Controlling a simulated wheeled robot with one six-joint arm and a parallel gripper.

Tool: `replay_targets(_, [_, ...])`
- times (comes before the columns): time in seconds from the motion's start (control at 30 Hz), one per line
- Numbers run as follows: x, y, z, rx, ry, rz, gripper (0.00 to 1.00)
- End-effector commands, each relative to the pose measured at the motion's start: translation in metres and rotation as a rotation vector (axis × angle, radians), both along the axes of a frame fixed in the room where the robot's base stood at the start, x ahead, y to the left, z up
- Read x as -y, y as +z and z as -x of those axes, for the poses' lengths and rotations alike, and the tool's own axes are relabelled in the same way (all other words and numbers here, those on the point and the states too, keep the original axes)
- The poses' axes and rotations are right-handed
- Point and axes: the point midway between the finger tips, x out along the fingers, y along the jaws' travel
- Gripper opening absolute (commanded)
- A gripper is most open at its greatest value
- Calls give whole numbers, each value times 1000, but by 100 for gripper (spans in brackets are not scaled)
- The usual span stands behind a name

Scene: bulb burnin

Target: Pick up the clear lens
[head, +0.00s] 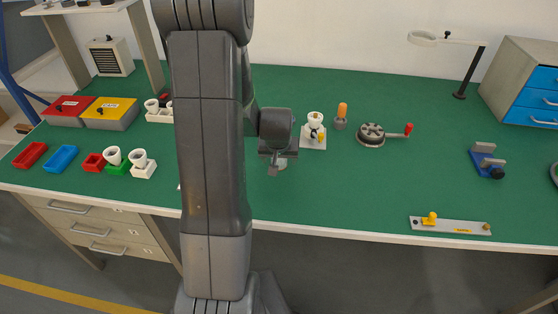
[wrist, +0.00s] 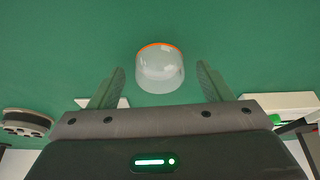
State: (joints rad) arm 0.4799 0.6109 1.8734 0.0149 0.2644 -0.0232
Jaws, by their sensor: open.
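The clear lens (wrist: 160,72) is a translucent whitish dome with an orange rim, lying on the green bench mat. In the wrist view it sits between and just beyond the fingertips of my gripper (wrist: 160,88), with a gap on each side. My gripper is open and empty. In the head view my gripper (head: 275,168) is low over the mat at the middle of the bench, and the lens (head: 282,165) shows only in small part beside it.
A white fixture (head: 313,139) with a cup and a yellow part stands close right of my gripper. An orange-topped part (head: 341,115) and a round device with a red-knobbed crank (head: 371,136) are farther right. White cups (head: 139,159) stand at left. The front middle mat is clear.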

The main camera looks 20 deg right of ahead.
Motion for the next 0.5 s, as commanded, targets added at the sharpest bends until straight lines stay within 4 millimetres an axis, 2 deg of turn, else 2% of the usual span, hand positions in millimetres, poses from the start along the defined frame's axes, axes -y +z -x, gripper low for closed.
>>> replay_targets(0.03, [0, 0, 0, 0, 0, 0, 68])
replay_targets(0.2, [0, 0, 0, 0, 0, 0, 35])
replay_targets(0.27, [0, 0, 0, 0, 0, 0, 25])
replay_targets(0.5, [0, 1, 0, 0, 0, 0, 25])
